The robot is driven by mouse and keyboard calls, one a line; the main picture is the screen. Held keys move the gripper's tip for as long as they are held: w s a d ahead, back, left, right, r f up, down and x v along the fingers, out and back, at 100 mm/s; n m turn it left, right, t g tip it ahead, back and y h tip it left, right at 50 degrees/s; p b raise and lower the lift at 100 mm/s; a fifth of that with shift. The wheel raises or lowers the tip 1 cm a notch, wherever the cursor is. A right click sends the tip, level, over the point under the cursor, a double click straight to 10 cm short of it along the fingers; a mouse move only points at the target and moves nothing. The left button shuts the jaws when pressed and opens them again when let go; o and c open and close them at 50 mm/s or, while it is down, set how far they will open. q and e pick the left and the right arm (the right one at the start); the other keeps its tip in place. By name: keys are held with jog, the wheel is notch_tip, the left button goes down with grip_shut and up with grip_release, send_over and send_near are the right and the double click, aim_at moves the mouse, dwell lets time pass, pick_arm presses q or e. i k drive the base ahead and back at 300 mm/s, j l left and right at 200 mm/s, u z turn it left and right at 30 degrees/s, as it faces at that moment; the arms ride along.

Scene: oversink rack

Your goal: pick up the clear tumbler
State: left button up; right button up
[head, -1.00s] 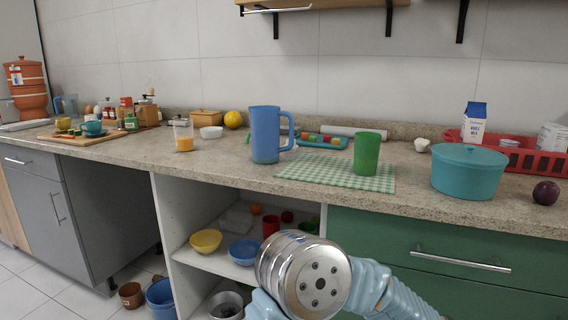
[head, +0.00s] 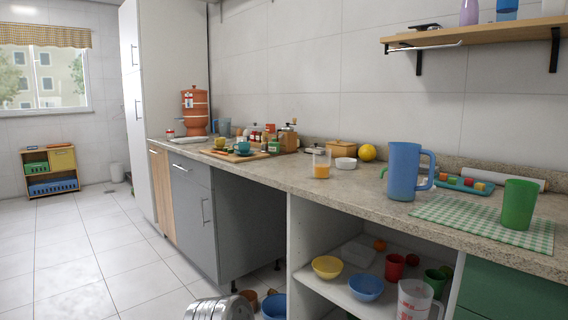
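A clear tumbler (head: 321,163) with orange content in its lower part stands upright on the stone counter, left of the middle of the run. It stands apart from the things around it, with a white bowl (head: 345,163) behind it to the right. Neither of my grippers shows in the head view. Only a silver part of my own arm shows at the bottom edge.
A blue pitcher (head: 403,171) and a green cup (head: 518,204) on a checked cloth (head: 455,217) stand to the right. A cutting board (head: 232,154) with small items lies to the left. Bowls and a measuring jug (head: 414,300) are below the counter.

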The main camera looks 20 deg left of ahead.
aim_at(322, 160)
jog(key=i+j+u, duration=0.15)
jog(key=i+j, duration=0.25)
jog(key=j, duration=0.15)
jog(key=i+j+u, duration=0.1)
jog(key=i+j, duration=0.35)
